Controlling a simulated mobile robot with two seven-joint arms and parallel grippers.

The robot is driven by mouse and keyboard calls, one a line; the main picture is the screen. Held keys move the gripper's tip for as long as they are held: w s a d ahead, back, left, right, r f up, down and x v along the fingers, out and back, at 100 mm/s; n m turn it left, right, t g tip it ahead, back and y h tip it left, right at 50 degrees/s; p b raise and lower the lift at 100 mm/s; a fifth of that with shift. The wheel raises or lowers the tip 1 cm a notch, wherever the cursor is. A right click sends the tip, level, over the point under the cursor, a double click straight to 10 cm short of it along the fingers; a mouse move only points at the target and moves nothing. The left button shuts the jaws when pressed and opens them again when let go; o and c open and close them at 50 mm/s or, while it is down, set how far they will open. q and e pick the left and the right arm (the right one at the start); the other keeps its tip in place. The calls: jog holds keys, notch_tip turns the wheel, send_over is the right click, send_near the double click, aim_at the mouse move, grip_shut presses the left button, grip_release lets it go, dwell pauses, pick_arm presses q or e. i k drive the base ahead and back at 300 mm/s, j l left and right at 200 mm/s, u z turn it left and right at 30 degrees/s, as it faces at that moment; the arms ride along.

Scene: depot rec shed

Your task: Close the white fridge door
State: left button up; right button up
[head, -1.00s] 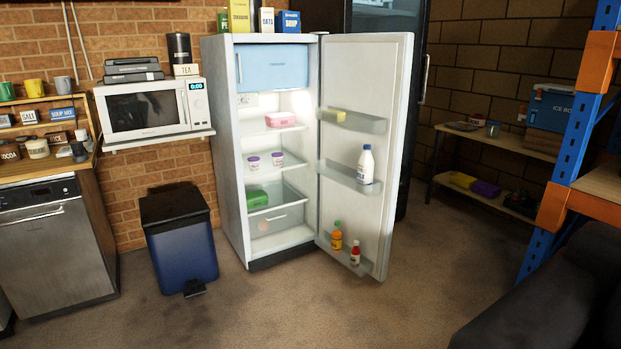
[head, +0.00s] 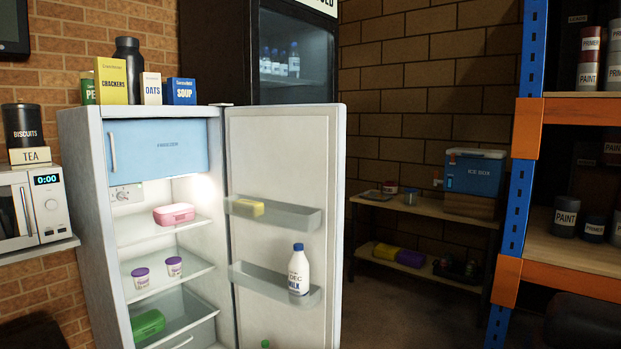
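The white fridge (head: 82,210) stands open in the head view, left of centre, with its lit inside showing. Its white door (head: 275,155) is swung wide open to the right, hinged on the right side, with its inner face and shelves towards me. A milk bottle (head: 299,270) and a yellow pack (head: 250,208) sit on the door shelves. A pink box (head: 174,214), two small tubs (head: 174,267) and a green box (head: 148,324) are inside the fridge. The door's lower part is cut off by the picture's bottom edge. Neither of my grippers is in view.
Boxes and a dark flask (head: 127,70) stand on top of the fridge. A dark glass-fronted cabinet (head: 292,95) is behind the door. A low wooden bench (head: 430,210) and a blue-and-orange rack (head: 517,190) stand to the right. A microwave (head: 30,208) is at the left.

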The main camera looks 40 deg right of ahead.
aim_at(289, 159)
jog(key=i+l+z, duration=0.1)
jog(key=i+z, duration=0.4)
jog(key=i+j+z, duration=0.1)
jog(key=i+z, duration=0.4)
jog(key=i+l, duration=0.3)
jog(key=i, duration=0.25)
jog(key=i+l, duration=0.35)
jog(key=i, duration=0.15)
